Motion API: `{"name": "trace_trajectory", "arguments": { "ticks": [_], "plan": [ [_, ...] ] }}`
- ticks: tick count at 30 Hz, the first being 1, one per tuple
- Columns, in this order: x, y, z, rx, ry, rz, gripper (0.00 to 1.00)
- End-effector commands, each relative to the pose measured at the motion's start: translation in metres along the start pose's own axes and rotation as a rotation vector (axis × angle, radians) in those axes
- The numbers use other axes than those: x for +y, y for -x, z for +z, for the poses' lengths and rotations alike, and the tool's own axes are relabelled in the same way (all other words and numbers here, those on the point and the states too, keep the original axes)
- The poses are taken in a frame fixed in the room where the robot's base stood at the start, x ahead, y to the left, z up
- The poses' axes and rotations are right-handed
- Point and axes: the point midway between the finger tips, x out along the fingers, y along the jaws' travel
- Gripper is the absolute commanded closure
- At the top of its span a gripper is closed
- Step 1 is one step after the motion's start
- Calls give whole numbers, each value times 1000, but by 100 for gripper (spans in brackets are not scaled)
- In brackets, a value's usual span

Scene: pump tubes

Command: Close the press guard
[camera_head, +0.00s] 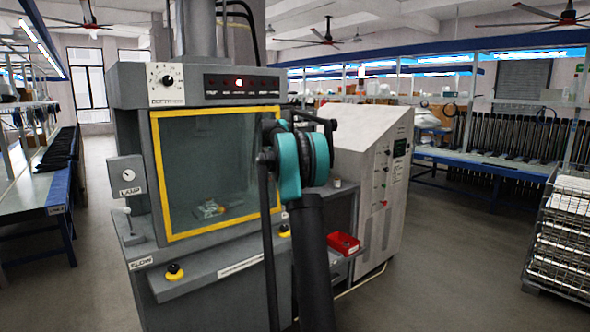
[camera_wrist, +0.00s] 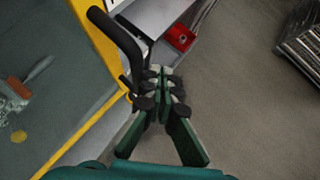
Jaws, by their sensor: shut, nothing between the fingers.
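The press guard (camera_head: 205,117) is a clear panel in a yellow frame across the front of the grey press (camera_head: 140,85). It looks about flush with the opening, but I cannot tell whether a small gap is left. In the wrist view the yellow frame (camera_wrist: 95,35) runs along the left, with a curved black handle (camera_wrist: 122,38) on it. My gripper (camera_wrist: 163,76) is shut and empty, its tips just right of the handle's lower part. I cannot tell whether they touch it. In the head view my arm hides the gripper and part of the guard's right edge.
A red bin (camera_head: 343,243) sits on a shelf right of the press, beside a grey control cabinet (camera_head: 372,180). A wire rack (camera_head: 560,235) is at far right. Floor between is clear.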

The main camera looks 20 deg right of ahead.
Motion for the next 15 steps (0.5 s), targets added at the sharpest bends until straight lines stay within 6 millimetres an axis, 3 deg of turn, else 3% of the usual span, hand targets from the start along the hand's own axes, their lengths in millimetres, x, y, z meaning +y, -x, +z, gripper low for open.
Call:
{"name": "trace_trajectory", "arguments": {
  "ticks": [6, 15],
  "plan": [
    [23, -14, 13, 0, 39, 39, 100],
    [34, -19, 19, 0, 59, 58, 100]
  ]
}}
